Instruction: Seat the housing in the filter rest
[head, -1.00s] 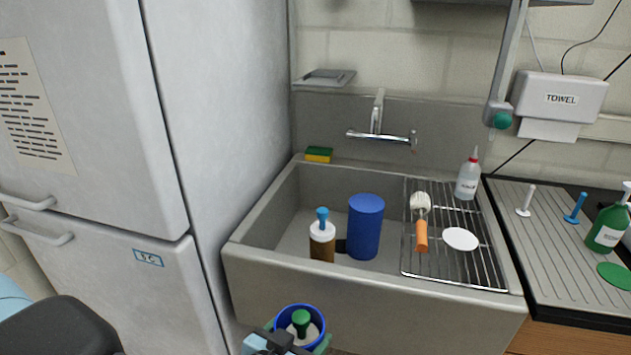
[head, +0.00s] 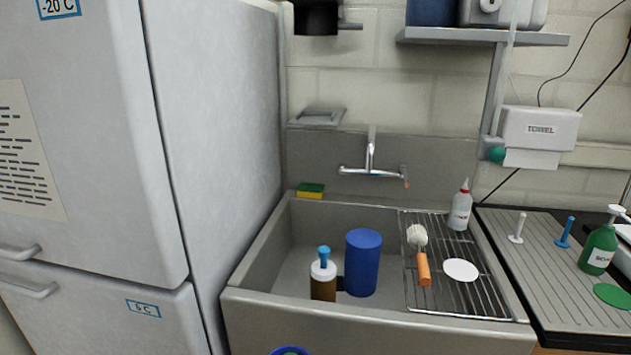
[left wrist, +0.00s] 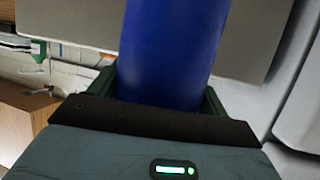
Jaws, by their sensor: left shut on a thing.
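A blue cylinder (left wrist: 172,50), which I take to be the housing, stands between the jaws of my left gripper (left wrist: 158,98) in the left wrist view. The gripper is shut on it. In the head view only the cylinder's blue rim (head: 277,351) and a bit of green inside it show at the bottom edge. The gripper itself is out of that view. A dark round fitting (head: 316,18) hangs on the wall at the top; I cannot tell whether it is the filter rest. My right gripper is not in view.
The sink (head: 262,305) holds another blue cylinder (head: 363,264) and a brown bottle (head: 323,285). A wire rack (head: 455,298) carries a brush (head: 423,268), a white disc (head: 461,270) and a squeeze bottle (head: 460,208). A tall fridge (head: 225,150) stands left. A shelf (head: 480,37) juts out upper right.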

